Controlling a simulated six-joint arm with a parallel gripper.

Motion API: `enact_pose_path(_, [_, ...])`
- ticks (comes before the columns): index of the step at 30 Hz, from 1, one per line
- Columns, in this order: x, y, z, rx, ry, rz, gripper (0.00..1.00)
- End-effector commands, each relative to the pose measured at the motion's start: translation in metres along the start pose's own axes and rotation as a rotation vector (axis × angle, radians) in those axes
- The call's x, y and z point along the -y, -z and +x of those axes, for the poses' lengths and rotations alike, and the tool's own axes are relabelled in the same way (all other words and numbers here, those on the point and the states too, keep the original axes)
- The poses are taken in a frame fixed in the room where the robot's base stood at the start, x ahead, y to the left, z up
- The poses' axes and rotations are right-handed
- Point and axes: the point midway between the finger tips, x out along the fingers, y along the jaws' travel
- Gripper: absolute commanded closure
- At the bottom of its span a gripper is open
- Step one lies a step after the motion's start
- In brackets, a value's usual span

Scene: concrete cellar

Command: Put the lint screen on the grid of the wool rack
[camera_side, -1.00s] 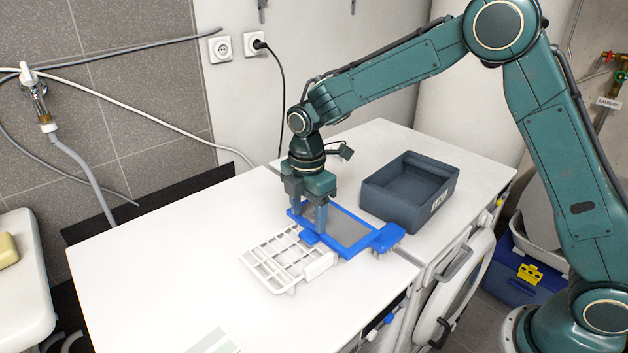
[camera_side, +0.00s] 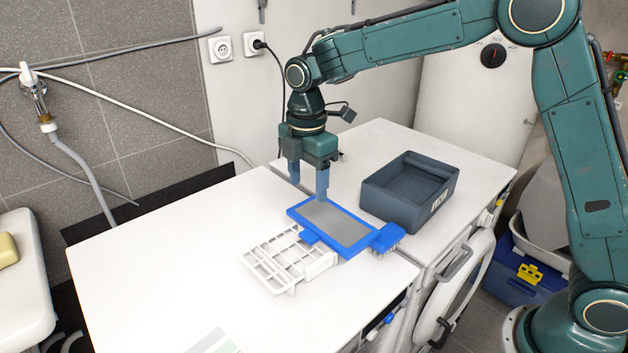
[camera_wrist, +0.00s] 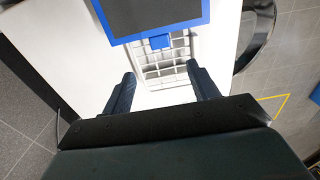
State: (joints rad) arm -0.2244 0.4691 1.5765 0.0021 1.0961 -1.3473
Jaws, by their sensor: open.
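A dark grey bin (camera_side: 385,208) stands right of the screen on the white top. A black cord hangs from a wall socket (camera_side: 254,44) behind.

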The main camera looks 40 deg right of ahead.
Motion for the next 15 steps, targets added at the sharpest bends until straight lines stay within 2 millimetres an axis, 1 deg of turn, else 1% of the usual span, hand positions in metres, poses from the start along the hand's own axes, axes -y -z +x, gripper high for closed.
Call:
enact_pose_path(8, [0.001,-0.001,-0.001,-0.001,-0.002,0.006,0.41])
enact_pose_path(11, [0.005,-0.003,-0.006,-0.002,-0.01,0.028,0.41])
enact_pose_path(15, [0.015,-0.011,-0.021,-0.009,-0.032,0.099,0.41])
